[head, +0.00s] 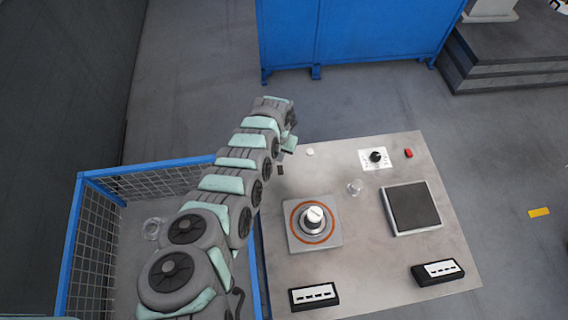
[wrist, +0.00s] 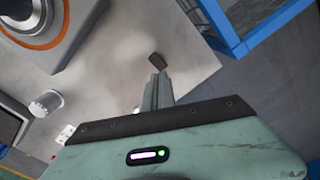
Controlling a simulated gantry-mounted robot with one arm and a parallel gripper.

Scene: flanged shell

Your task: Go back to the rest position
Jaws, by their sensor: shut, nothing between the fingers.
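My gripper (head: 282,156) is over the upper left edge of the grey worktable (head: 330,262) in the head view, at the end of my outstretched arm. In the wrist view the gripper (wrist: 157,92) shows its two fingers together with nothing between them.
A square fixture with an orange ring and white-topped knob (head: 313,218) stands mid-table. A blue mesh crate (head: 92,240) adjoins the table's left.

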